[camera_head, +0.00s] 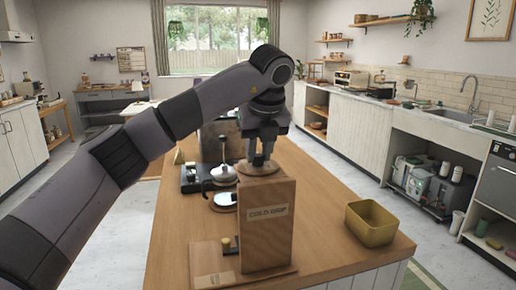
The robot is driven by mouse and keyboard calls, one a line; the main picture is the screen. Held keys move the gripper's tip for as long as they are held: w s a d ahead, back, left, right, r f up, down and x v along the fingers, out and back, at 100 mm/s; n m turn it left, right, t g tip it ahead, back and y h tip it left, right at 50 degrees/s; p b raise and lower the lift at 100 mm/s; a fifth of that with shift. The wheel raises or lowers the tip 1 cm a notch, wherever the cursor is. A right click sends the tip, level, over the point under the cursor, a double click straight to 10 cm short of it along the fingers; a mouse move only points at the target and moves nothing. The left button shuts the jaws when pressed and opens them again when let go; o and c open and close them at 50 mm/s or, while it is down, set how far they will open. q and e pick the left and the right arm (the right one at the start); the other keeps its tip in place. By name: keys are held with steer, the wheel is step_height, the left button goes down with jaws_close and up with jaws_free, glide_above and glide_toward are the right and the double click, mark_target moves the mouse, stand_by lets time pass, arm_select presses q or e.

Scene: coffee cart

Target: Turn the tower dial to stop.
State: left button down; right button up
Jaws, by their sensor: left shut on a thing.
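The wooden cold drip tower (266,235) stands upright near the front of the wooden counter, with a label on its face. The tower dial (246,170) is a round wooden disc on the tower's top. My left gripper (259,161) reaches in from the left and points straight down onto the dial. It is shut on the dial's middle, and its fingers hide the part they hold. The dial's marks are too small or hidden to read, so I cannot tell its setting. My right gripper is not in view.
A yellow bin (371,225) stands on the counter to the tower's right. A kettle-like pot (222,175) and a dark device (190,180) stand behind and left. A small dark-and-yellow knob (226,244) is left of the tower. Counter between tower and bin is clear.

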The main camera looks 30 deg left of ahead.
arm_select(q)
steer(key=shift+n+g, duration=0.3)
steer(key=shift+n, duration=0.7)
steer(key=c, duration=0.9)
jaws_free()
steer(key=shift+r, duration=0.1)
steer(key=shift+p+v, duration=0.75)
steer(key=shift+v, duration=2.8)
steer(key=shift+d, duration=0.15)
